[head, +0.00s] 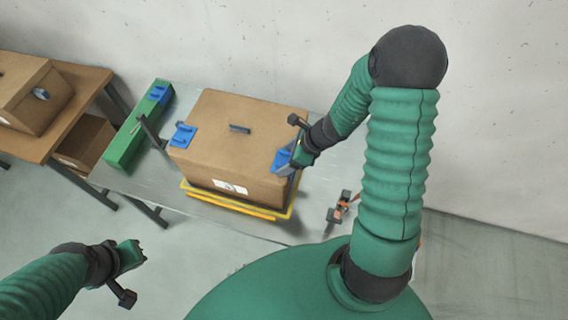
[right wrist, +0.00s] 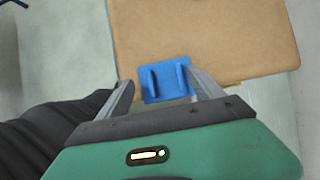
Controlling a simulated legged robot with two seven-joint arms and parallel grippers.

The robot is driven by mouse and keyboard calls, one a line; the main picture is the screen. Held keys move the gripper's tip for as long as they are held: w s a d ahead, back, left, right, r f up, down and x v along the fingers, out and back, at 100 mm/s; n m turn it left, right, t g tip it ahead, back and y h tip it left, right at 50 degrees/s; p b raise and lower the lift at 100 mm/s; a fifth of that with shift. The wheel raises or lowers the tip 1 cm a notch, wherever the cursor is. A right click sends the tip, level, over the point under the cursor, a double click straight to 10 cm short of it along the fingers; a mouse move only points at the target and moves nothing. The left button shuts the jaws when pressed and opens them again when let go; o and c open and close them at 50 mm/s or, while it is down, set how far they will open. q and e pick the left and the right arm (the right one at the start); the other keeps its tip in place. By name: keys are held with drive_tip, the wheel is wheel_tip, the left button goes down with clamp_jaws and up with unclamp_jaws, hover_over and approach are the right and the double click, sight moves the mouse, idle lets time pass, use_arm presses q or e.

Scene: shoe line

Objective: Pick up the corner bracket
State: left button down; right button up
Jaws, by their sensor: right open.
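A blue corner bracket (head: 281,160) sits at the right front corner of the cardboard box (head: 235,143). My right gripper (head: 291,158) is at this bracket. In the right wrist view the bracket (right wrist: 165,81) shows between the two spread fingers of the right gripper (right wrist: 165,92), at the edge of the box (right wrist: 215,35); I cannot tell whether the fingers touch it. A second blue bracket (head: 183,135) sits on the box's left corner. My left gripper (head: 132,254) is low at the left, away from the box; its jaws are not clear.
The box stands on a yellow frame (head: 240,206) on a grey table (head: 150,182). A green tray (head: 127,143) with blue brackets (head: 159,94) lies on the left. A tool with orange parts (head: 343,206) lies near the table's right end. Another table (head: 75,85) holds a box.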

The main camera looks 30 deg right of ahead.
drive_tip(key=shift+w+d+f, duration=0.15)
drive_tip(key=shift+d+f, duration=0.1)
drive_tip(key=shift+d, duration=0.1)
drive_tip(key=shift+w+d+f, duration=0.1)
drive_tip(key=shift+d, duration=0.1)
drive_tip(key=shift+c, duration=0.6)
drive_tip(key=shift+w+d, duration=0.1)
drive_tip(key=shift+d, duration=0.1)
drive_tip(key=c, duration=0.5)
drive_tip(key=shift+a, duration=0.25)
drive_tip(key=c, duration=0.4)
use_arm(q)
drive_tip(key=shift+w+d, duration=0.2)
drive_tip(key=shift+d, duration=0.05)
use_arm(e)
drive_tip(key=shift+a, duration=0.3)
drive_tip(key=c, duration=0.5)
